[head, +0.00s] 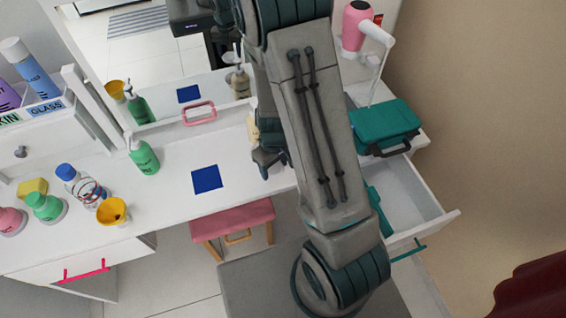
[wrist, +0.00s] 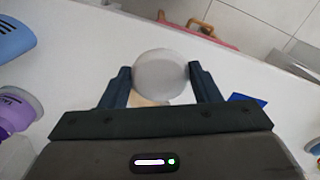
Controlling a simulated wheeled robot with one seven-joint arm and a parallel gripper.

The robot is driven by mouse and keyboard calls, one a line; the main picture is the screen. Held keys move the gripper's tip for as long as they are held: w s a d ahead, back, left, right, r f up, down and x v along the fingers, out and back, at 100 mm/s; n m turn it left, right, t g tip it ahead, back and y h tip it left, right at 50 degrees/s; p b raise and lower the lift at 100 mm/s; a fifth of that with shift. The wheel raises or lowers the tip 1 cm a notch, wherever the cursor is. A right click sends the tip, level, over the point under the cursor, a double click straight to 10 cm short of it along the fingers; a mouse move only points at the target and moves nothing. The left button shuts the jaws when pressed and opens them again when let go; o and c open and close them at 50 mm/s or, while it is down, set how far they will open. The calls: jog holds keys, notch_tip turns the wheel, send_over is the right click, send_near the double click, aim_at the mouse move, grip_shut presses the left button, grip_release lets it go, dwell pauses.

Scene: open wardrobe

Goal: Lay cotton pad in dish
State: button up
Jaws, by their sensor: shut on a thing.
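My gripper (wrist: 160,82) is shut on a pale round disc, which looks like the cotton pad (wrist: 162,72), in the wrist view. The pad sits between the two dark fingertips, over the white tabletop. In the head view my gripper (head: 268,163) is low over the counter, right of the blue square, and mostly hidden by my arm. The pad cannot be made out clearly there. A small yellow bowl (head: 112,211), the only dish-like thing I can make out, stands at the left of the counter, well apart from my gripper. A beige patch under the pad is unclear.
A blue square (head: 206,179) lies on the white counter (head: 175,200). A green bottle (head: 143,156), a clear blue-capped bottle (head: 80,185) and a yellow sponge (head: 33,187) stand left. A teal case (head: 385,122) and open drawer (head: 405,190) are right. A pink stool (head: 232,218) is in front.

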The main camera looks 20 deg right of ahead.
jog(key=shift+w+f, duration=0.55)
jog(key=shift+w, duration=0.95)
jog(key=shift+w+f, duration=0.55)
jog(key=shift+w, duration=0.9)
jog(key=shift+w+f, duration=0.55)
jog(key=shift+w, duration=0.95)
jog(key=o, duration=1)
jog(key=shift+c, duration=0.2)
jog(key=shift+o, duration=0.7)
jog(key=shift+f, duration=0.1)
jog(key=shift+o, duration=0.6)
jog(key=shift+r, duration=0.2)
notch_tip(320, 180, up, 8)
jog(key=p, duration=0.5)
